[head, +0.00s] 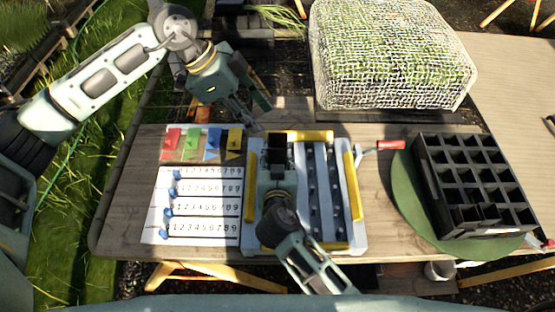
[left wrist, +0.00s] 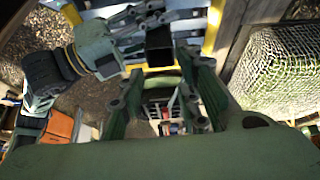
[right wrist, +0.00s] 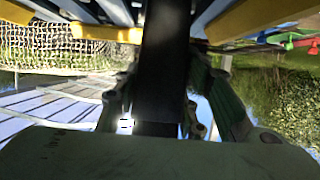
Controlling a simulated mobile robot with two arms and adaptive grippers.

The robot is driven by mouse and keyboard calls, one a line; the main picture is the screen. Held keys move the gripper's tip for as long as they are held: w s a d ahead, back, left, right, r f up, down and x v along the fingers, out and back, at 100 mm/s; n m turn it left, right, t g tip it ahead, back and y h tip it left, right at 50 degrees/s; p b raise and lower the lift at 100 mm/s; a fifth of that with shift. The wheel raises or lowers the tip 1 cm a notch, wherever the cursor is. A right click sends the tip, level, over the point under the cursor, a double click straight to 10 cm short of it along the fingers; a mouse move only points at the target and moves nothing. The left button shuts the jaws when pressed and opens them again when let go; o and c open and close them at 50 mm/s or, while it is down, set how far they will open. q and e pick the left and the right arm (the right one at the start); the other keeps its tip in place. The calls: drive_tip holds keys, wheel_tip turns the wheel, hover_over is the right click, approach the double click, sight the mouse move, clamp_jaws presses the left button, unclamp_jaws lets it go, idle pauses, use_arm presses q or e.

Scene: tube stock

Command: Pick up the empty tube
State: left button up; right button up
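A black square tube (head: 278,150) stands up from my right gripper (head: 277,172) over the tray in the head view. In the right wrist view the tube (right wrist: 165,60) runs between the two fingers, which close on it from both sides. Its dark end also shows in the left wrist view (left wrist: 159,46). I cannot see inside it. My left gripper (head: 255,113) is empty near the table's far edge, behind and left of the tube. In the left wrist view its fingers (left wrist: 160,95) are spread apart.
A grey tray (head: 357,232) with yellow bars and blue-grey rails lies under my right arm. A numbered sheet (head: 200,207) with blue markers is left of it. A black compartment rack (head: 470,185) stands on a green mat (head: 403,190). A mesh-covered bale (head: 390,55) stands behind.

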drive_tip(key=c, duration=0.5)
use_arm(q)
drive_tip(key=shift+o, duration=1.2)
drive_tip(key=shift+d, duration=0.15)
use_arm(e)
drive_tip(key=shift+c, duration=0.2)
use_arm(q)
drive_tip(key=o, duration=0.4)
drive_tip(key=shift+d+r+y, duration=0.25)
drive_tip(key=shift+d+y, duration=0.35)
drive_tip(key=shift+d, duration=0.05)
use_arm(e)
drive_tip(key=shift+a, duration=0.1)
use_arm(q)
drive_tip(key=shift+o, duration=0.5)
drive_tip(key=shift+d+r+y, duration=0.25)
drive_tip(key=shift+d+y, duration=0.3)
drive_tip(key=shift+y, duration=0.05)
approach(278, 144)
drive_tip(key=shift+s+d+f, duration=0.2)
drive_tip(key=shift+s+d, duration=0.1)
drive_tip(key=shift+s, duration=0.2)
drive_tip(key=shift+s+d+f, duration=0.2)
drive_tip(key=shift+s+d, duration=0.05)
drive_tip(key=shift+s, duration=0.25)
drive_tip(key=shift+x, duration=3.1)
drive_tip(key=shift+c, duration=0.3)
